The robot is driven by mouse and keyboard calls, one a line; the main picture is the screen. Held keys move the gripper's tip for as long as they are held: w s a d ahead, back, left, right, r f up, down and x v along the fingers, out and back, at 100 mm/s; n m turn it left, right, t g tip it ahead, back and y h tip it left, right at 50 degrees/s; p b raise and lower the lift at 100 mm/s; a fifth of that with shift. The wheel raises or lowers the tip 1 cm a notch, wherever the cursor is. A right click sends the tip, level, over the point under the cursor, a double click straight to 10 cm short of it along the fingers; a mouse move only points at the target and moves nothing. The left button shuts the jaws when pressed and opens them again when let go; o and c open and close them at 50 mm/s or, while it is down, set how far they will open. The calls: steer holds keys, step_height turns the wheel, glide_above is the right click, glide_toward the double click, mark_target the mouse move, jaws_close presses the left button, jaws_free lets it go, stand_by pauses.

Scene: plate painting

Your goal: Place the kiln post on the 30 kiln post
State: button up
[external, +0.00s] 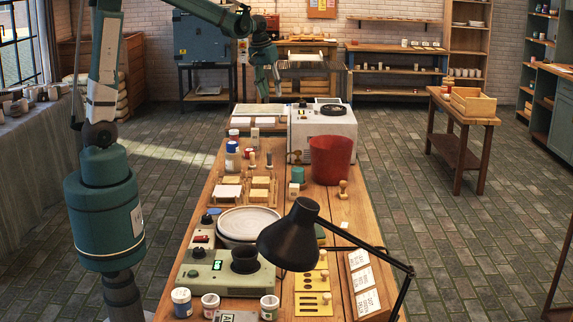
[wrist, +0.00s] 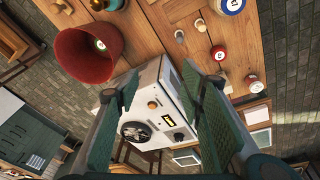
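Two small upright cylinders look like kiln posts, though I can read no number on them. One pale post (external: 268,158) and another (external: 252,159) stand near the middle of the bench behind small wooden stands. The wrist view seems to show the same pair, a tan post (wrist: 179,36) and a paler one (wrist: 200,25). I cannot tell which is the 30 kiln post. My gripper (external: 266,88) hangs at the far end of the bench, above and apart from the posts. In the wrist view my gripper (wrist: 160,78) has its fingers spread wide with nothing between them.
A red bucket (external: 331,160) stands right of the posts. A white box-shaped machine (external: 322,136) stands behind it, with a dark round part on top. Jars (external: 233,160) line the bench's left edge. A black desk lamp (external: 290,238) leans over the near bench.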

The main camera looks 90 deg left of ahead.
steer(key=s+d+r+m+t, duration=0.1)
steer(key=s+d+r+m, duration=0.1)
steer(key=d, duration=0.7)
steer(key=s+d+r+m+t, duration=0.1)
steer(key=s+d+r+m, duration=0.1)
steer(key=d, duration=0.7)
steer(key=s+d+r+m+t, duration=0.1)
steer(key=s+d+r+m, duration=0.1)
steer(key=d, duration=0.7)
steer(key=s+d+f+m+t, duration=0.1)
steer(key=s+d+f+m, duration=0.1)
steer(key=s+d, duration=0.5)
steer(key=s+d+f+m+t+h, duration=0.1)
steer(key=s+d+f+m, duration=0.1)
steer(key=s+d, duration=0.5)
steer(key=d+m, duration=0.1)
steer(key=d, duration=0.3)
steer(key=shift+d+f+m, duration=0.25)
steer(key=shift+f+m, duration=0.05)
steer(key=shift+m, duration=0.1)
